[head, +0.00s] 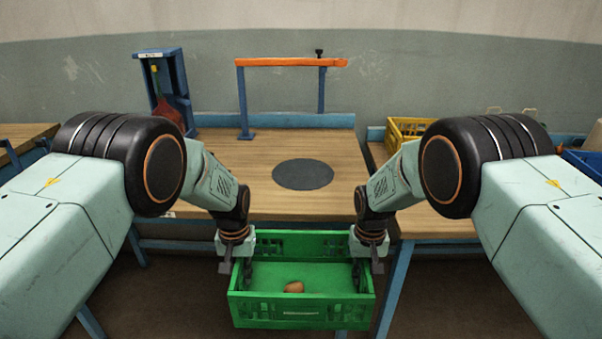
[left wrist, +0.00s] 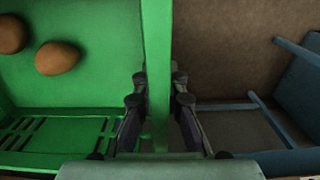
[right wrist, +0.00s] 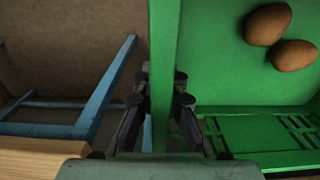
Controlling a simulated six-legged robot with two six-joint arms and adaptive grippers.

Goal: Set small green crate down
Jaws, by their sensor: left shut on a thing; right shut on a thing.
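The small green crate (head: 300,310) hangs in the air in front of the table's front edge, over the floor. It looks about level. Brown potato-like items lie on its floor; one (head: 293,287) shows in the head view and two in the left wrist view (left wrist: 57,58). My left gripper (head: 240,265) is shut on the crate's left wall, which runs between its fingers in the left wrist view (left wrist: 157,60). My right gripper (head: 363,265) is shut on the right wall, seen between the fingers in the right wrist view (right wrist: 163,50).
The wooden table (head: 245,175) behind the crate has a dark round mat (head: 303,174) and much bare top. An orange bar on blue posts (head: 290,62) stands at its back. A blue stand (head: 163,80) is at back left. A yellow crate (head: 405,130) sits at right.

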